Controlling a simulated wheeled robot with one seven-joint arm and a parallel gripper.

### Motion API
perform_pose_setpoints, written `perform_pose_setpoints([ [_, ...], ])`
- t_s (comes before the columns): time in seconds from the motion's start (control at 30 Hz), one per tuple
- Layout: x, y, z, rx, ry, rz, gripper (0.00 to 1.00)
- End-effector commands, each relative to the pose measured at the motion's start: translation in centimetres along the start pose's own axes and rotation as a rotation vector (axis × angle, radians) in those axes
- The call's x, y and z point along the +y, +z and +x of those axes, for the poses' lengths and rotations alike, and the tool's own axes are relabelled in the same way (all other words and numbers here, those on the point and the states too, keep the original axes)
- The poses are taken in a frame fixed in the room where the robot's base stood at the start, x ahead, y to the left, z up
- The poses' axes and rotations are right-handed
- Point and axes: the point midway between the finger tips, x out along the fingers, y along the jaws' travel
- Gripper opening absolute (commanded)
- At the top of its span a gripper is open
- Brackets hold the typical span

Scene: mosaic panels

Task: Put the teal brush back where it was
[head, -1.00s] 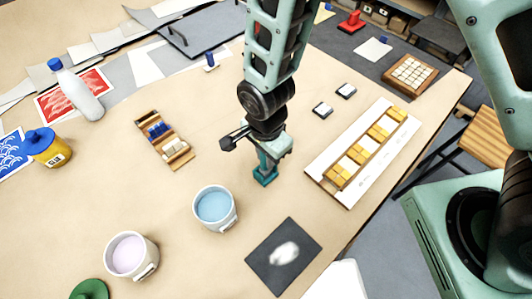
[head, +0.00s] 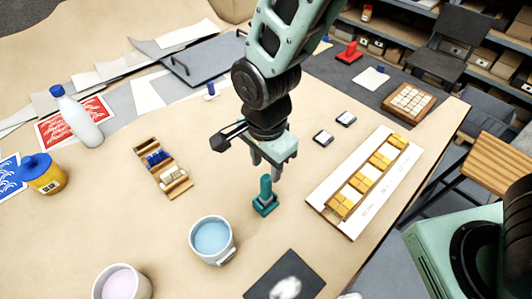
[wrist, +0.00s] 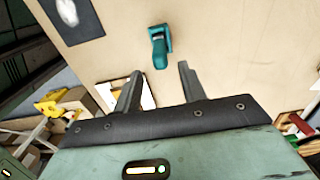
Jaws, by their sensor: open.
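The teal brush (head: 265,196) stands upright on the tan table, its handle up, just right of the cup of blue liquid. My gripper (head: 267,164) is above and slightly behind it, with its two fingers apart and nothing between them. No mark for the brush's earlier place can be made out.
A cup of blue liquid (head: 212,241) and a cup of pale lilac (head: 122,283) stand at the front. A dark board (head: 285,275) with a white patch lies near the front edge. A white panel with yellow tiles (head: 335,213) lies to the right. A wooden tray (head: 176,189) lies left.

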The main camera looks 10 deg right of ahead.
Motion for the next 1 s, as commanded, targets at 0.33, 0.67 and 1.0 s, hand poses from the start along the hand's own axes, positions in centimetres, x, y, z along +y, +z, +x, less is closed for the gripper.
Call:
perform_pose_setpoints([
  [0.33,0.0,0.0,-3.8,0.0,-0.001,-0.001,0.41],
  [0.67,1.9,0.1,-5.8,-0.038,-0.006,-0.22,0.41],
  [1.0,9.4,0.1,-10.5,-0.064,-0.066,-1.118,0.41],
])
